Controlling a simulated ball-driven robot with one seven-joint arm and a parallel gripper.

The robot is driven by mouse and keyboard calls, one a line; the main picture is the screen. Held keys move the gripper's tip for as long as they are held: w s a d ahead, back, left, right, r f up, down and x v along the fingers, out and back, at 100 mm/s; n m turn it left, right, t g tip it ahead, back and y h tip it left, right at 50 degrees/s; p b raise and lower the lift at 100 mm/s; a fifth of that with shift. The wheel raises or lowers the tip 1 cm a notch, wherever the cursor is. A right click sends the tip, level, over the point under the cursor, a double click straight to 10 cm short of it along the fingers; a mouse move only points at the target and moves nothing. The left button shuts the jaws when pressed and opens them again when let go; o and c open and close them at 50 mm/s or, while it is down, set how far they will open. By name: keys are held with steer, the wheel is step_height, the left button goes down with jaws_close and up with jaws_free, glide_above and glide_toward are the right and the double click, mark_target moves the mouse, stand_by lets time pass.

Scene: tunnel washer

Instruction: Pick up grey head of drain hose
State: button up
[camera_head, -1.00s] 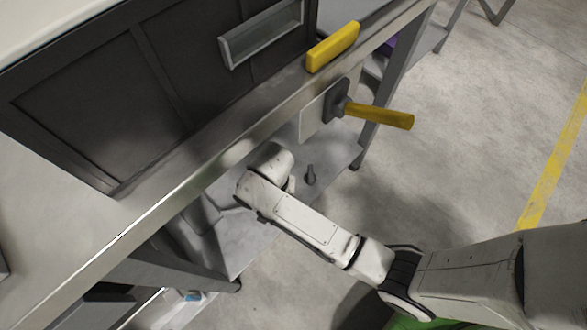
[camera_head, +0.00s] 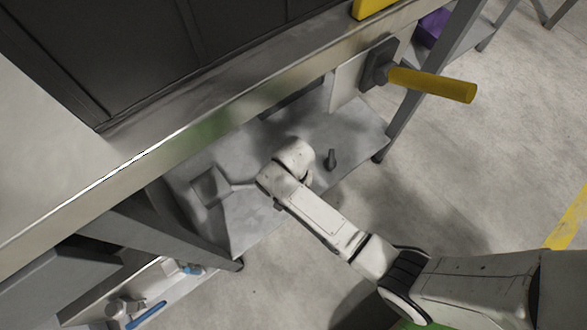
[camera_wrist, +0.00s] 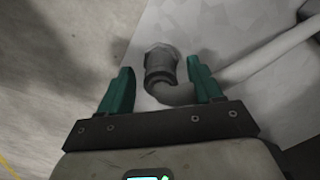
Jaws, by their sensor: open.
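The grey head of the drain hose (camera_wrist: 161,68) is a short ribbed elbow in the wrist view. It lies between and a little beyond my gripper's two green fingers (camera_wrist: 158,88). The fingers are apart and the head is not gripped. Its lower bend runs right, partly hidden by the right finger, towards a pale pipe (camera_wrist: 275,53). In the head view a small dark grey piece (camera_head: 331,160) stands on the low shelf just right of my arm's end; it appears to be the same head. My fingers are hidden there by my wrist.
The low shelf (camera_head: 240,222) lies under a metal counter edge (camera_head: 190,135), close above my arm. A yellow handle (camera_head: 432,84) juts out to the upper right. A grey leg (camera_head: 425,85) stands at the right. Open floor (camera_head: 480,170) lies further right.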

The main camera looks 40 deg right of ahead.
steer(key=shift+f, duration=0.1)
steer(key=shift+c, duration=0.2)
steer(key=c, duration=1.2)
steer(key=shift+o, duration=0.2)
